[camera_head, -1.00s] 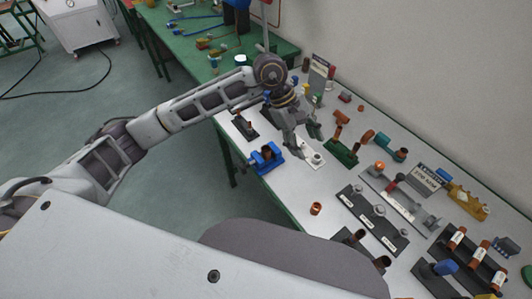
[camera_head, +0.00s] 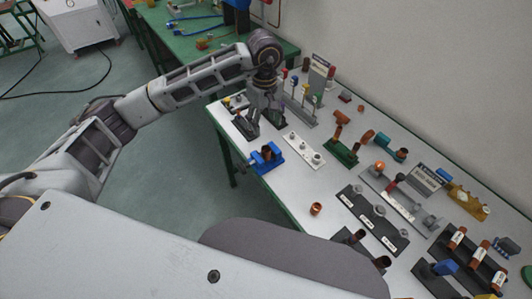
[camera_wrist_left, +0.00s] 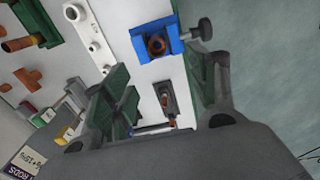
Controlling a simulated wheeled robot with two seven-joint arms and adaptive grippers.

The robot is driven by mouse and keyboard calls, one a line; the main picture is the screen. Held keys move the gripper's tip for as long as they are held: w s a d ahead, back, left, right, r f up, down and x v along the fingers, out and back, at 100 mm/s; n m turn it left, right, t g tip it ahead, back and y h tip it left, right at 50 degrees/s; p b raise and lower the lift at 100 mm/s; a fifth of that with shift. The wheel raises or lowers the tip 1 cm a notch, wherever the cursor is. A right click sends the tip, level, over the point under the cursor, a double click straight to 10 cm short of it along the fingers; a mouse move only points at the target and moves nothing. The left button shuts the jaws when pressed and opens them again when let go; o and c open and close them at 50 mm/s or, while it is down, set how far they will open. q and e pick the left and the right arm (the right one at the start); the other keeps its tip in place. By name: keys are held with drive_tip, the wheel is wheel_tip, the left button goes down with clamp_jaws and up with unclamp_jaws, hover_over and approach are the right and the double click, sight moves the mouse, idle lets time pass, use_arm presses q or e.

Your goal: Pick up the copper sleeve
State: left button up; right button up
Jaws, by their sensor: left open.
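Several copper-coloured parts show, and I cannot tell for sure which is the copper sleeve. A short open copper ring (camera_head: 316,209) lies loose on the table. A brown-copper hollow cylinder stands in the blue vise (camera_head: 268,159); from above in the left wrist view, its round opening (camera_wrist_left: 156,45) shows. A small dark holder with a copper part (camera_wrist_left: 167,98) lies between my left fingers in the wrist view, below them. My left gripper (camera_head: 262,125) is open and empty above this holder, at the table's left end. My right gripper is not in view.
A white plate with pegs (camera_head: 304,151) and a green block with copper parts (camera_head: 342,152) lie right of the gripper. A dark rack (camera_head: 372,219) and other fixtures fill the right side. Clear table surrounds the loose ring.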

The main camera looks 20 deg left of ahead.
use_arm(q)
wheel_tip(320, 180, down, 8)
drive_tip(key=shift+r+p, duration=0.1)
drive_tip(key=shift+p, duration=0.35)
drive_tip(key=shift+f, duration=0.35)
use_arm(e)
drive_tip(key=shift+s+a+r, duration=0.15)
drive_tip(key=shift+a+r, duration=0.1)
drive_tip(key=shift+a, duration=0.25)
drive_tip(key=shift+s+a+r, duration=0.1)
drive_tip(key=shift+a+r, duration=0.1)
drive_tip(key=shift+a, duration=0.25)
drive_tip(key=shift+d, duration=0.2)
